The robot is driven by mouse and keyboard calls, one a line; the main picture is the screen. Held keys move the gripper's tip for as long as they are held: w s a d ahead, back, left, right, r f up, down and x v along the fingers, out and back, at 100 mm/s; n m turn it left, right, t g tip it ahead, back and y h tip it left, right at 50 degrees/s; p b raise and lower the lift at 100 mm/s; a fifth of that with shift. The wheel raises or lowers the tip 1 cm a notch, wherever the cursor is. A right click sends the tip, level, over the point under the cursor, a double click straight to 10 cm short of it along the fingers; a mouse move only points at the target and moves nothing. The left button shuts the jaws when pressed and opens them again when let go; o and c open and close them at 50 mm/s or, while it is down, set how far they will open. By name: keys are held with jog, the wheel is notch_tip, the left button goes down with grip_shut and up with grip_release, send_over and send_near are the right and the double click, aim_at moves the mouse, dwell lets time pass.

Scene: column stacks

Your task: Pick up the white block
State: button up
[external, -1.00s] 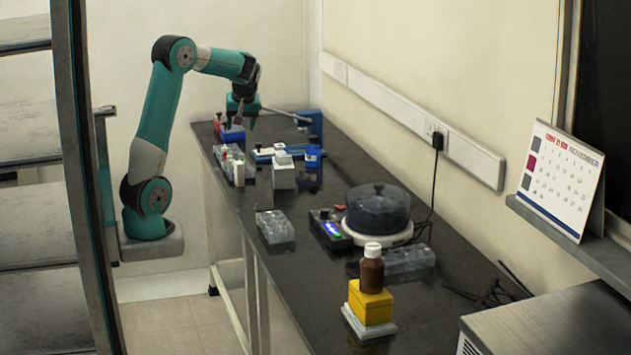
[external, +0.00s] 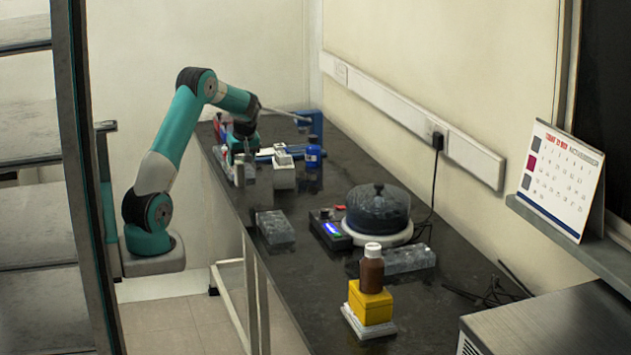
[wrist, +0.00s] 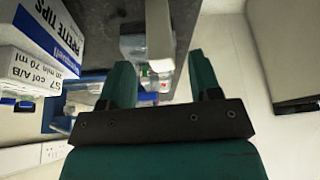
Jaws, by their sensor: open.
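A narrow pale white block (external: 239,174) stands upright near the left edge of the bench in the external view. In the wrist view, which looks upside down, a pale upright block (wrist: 160,35) shows beyond and between my fingers; it seems to be the same one. My gripper (external: 241,155) is low over the far part of the bench, just behind that block. In the wrist view my gripper (wrist: 160,78) has its two green fingers spread, with nothing held between them. A flat white slab (external: 366,325) also lies under a yellow block (external: 370,303) at the near end.
A stack of white boxes (external: 284,175) stands close right of my gripper; a labelled box (wrist: 40,70) is at left in the wrist view.

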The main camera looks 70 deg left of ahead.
aim_at(239, 174)
jog(key=x, duration=0.5)
jog(key=shift+s+f, duration=0.1)
jog(key=c, duration=1)
